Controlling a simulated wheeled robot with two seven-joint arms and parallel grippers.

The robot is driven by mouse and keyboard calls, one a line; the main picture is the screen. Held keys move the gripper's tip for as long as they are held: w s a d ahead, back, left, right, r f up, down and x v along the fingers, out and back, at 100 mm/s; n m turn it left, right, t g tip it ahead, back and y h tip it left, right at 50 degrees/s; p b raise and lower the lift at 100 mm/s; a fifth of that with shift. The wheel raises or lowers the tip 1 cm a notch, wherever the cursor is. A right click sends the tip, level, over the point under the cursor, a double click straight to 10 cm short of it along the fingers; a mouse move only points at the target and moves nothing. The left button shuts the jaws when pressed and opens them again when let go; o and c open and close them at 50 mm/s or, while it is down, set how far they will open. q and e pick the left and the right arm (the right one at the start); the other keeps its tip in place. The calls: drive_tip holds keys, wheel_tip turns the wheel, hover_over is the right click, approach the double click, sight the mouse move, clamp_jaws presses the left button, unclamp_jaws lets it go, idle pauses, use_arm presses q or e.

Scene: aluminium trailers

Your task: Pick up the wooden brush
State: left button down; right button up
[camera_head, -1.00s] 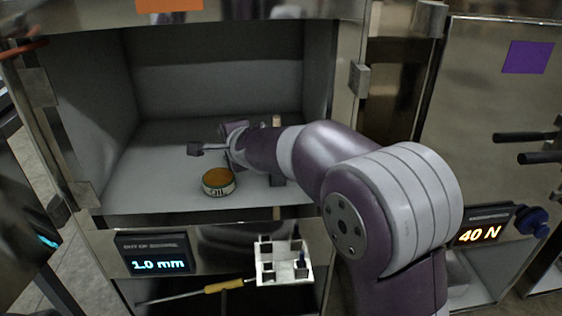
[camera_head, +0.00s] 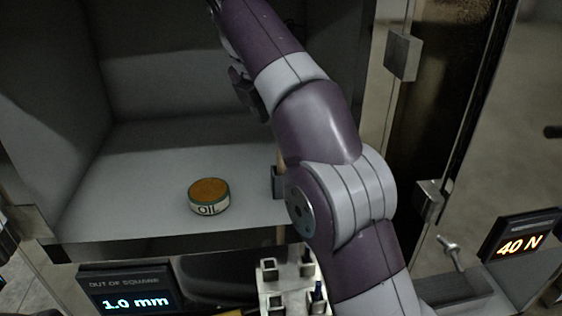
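No brush head shows clearly. A thin strip of light wood (camera_head: 281,160) shows beside my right arm inside the open compartment; most of it is hidden by the arm, and I cannot tell if it is the wooden brush. My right arm rises from the bottom right across the compartment to the top edge of the head view. Its fingertips are not in the picture. My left gripper is not in view.
A round oil tin (camera_head: 209,196) with an orange-brown top stands on the compartment floor (camera_head: 130,190). A white holder (camera_head: 290,297) with square sockets sits below the front edge. Displays read 1.0 mm (camera_head: 130,295) and 40 N (camera_head: 520,240). The floor left of the tin is clear.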

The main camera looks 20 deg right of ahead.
drive_tip(key=b+x, duration=0.4)
drive_tip(key=x, duration=0.2)
drive_tip(key=shift+s+a, duration=0.1)
drive_tip(key=shift+r, duration=0.25)
clamp_jaws()
drive_tip(key=shift+r, duration=0.1)
